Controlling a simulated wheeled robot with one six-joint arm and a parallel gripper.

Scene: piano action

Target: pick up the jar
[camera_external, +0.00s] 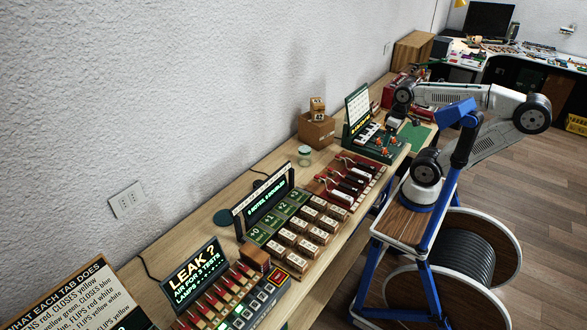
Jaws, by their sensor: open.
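A small clear glass jar (304,157) with a pale lid stands upright on the long wooden bench, close to the wall. It stands in front of a small wooden box and behind the rows of labelled blocks. My gripper (393,122) is at the end of my arm, over the far part of the bench near the green keyboard device. It is open, small in view and partly hidden by my wrist. It is well to the right of the jar and apart from it; no object shows in it.
A wooden box (316,131) with a smaller block on top is just beyond the jar. A red panel with levers (348,181), a lit display (264,201) and rows of labelled blocks (303,232) crowd the bench nearby. A small bare strip surrounds the jar.

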